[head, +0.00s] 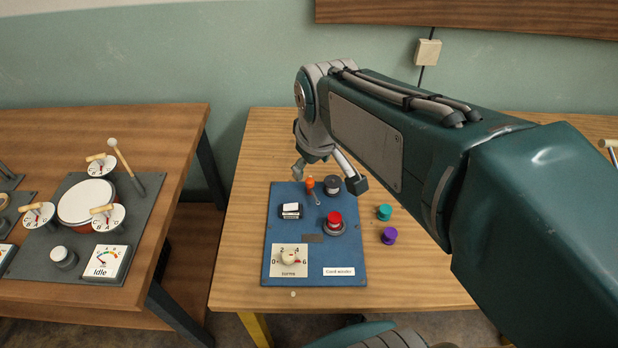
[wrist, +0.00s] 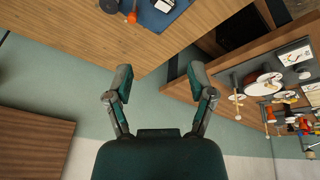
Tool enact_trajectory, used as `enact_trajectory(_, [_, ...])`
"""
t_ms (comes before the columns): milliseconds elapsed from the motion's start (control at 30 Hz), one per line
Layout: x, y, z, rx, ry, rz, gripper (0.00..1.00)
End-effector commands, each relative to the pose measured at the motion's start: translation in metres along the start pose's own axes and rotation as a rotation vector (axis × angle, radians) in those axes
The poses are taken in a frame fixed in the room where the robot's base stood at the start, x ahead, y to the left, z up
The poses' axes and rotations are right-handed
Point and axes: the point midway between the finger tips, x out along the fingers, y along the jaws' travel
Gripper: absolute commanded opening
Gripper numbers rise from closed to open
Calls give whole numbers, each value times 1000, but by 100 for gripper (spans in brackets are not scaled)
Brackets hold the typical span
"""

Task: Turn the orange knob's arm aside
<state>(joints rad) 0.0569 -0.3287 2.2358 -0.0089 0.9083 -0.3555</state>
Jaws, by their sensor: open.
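An orange knob (head: 310,183) with a thin grey arm slanting toward the lower right stands near the top edge of a blue panel (head: 277,228). In the wrist view the orange knob (wrist: 131,17) shows at the top, with the blue panel (wrist: 160,14) beside it. My gripper (head: 328,178) is above the panel's back edge, close to the knob in the head view. In the wrist view my gripper (wrist: 160,85) has its two fingers wide apart with nothing between them.
A second table (head: 180,150) with drum panels is at left.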

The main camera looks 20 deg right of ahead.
Motion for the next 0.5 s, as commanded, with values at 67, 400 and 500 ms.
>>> enact_trajectory(67, [10, 8, -11, -38, -26, -6, 71])
enact_trajectory(400, [58, 37, -48, -209, -113, -41, 71])
enact_trajectory(500, [75, 45, -58, -259, -137, -55, 71])
